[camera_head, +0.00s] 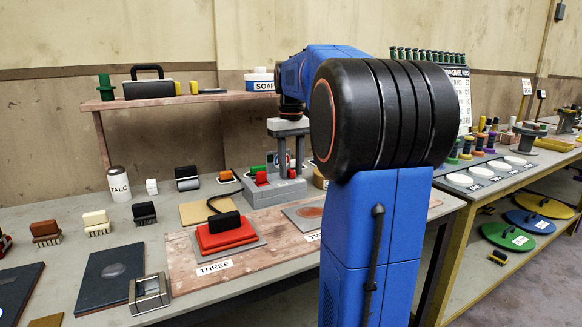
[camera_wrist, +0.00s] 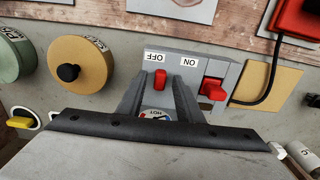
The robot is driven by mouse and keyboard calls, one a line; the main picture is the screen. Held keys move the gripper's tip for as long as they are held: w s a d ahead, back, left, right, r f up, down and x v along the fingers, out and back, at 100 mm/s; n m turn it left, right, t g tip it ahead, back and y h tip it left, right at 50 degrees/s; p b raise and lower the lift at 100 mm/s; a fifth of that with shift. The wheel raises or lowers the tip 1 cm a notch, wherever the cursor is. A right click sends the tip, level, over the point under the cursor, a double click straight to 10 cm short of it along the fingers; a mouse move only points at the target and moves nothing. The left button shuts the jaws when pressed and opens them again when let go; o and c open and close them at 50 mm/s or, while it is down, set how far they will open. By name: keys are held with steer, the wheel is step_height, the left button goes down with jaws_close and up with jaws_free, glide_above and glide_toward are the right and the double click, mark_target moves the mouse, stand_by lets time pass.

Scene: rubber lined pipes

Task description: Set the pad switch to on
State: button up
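A grey switch box (camera_head: 270,194) stands on the bench behind the red pad (camera_head: 226,236). In the wrist view the box (camera_wrist: 225,68) has OFF and ON labels, upside down. One red lever (camera_wrist: 160,79) sits below the OFF label. A larger red lever (camera_wrist: 214,90) sits below and right of the ON label. I cannot tell which is the pad switch. My gripper (camera_wrist: 160,86) is open and empty, its fingers either side of the smaller lever in the picture; contact is unclear. A dial marked HOT (camera_wrist: 157,113) shows between the fingers. In the head view my gripper (camera_head: 288,150) is above the box.
The red pad's black cord (camera_wrist: 265,85) runs to the box's right side in the wrist view. A tan round item with a black knob (camera_wrist: 80,72) lies to the left. A shelf (camera_head: 180,101) stands behind. Brushes and a TALC can (camera_head: 118,184) stand left.

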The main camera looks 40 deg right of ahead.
mark_target(281, 180)
steer(key=shift+c, duration=0.6)
jaws_close()
steer(key=shift+w+a, duration=0.25)
steer(key=shift+a, duration=0.55)
steer(key=shift+w+a, duration=0.2)
steer(key=shift+a, duration=0.6)
steer(key=shift+o, duration=0.6)
jaws_free()
steer(key=shift+a, duration=0.1)
step_height(281, 180, up, 17)
steer(key=shift+r, duration=0.2)
